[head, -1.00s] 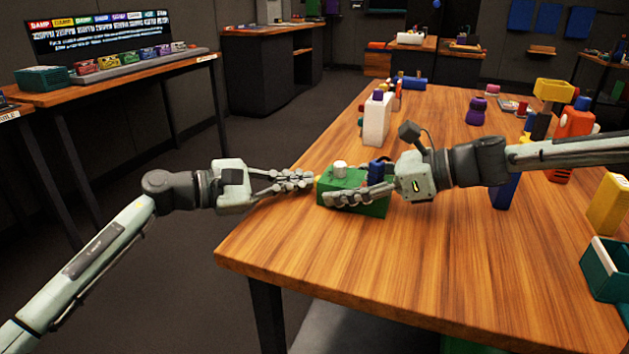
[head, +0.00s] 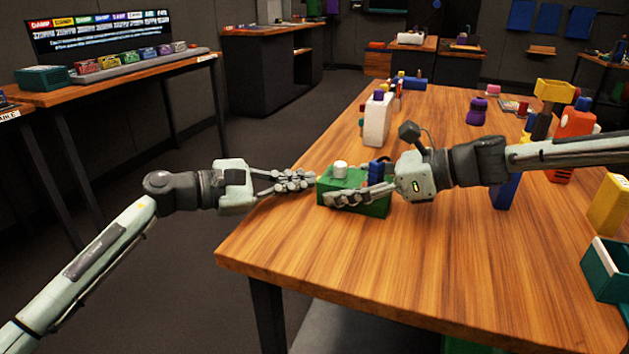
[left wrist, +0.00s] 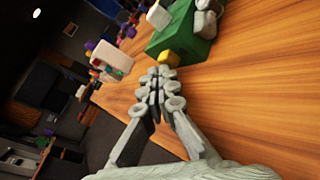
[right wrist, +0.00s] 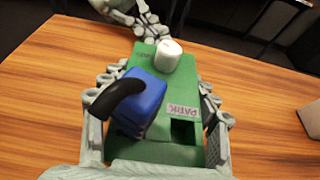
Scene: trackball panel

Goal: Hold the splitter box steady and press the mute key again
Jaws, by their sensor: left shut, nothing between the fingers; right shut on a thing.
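The green splitter box (head: 352,204) stands at the table's near left edge. It has a white round knob (head: 340,169), a blue plug (head: 377,171) with a black curved piece, and a label reading PARK (right wrist: 182,111) beside a dark square opening. My right gripper (right wrist: 155,88) is shut on the box, one finger along each side. My left gripper (head: 314,180) is shut and empty at the box's left end. In the left wrist view its fingertips (left wrist: 160,73) are at the yellow key (left wrist: 169,58) on that end; I cannot tell whether they touch.
A white bottle-like block (head: 377,120) with a purple top stands behind the box. A purple item (head: 477,112), orange block (head: 571,130), yellow block (head: 608,206) and teal bin (head: 607,271) stand farther right. The table's front middle is clear.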

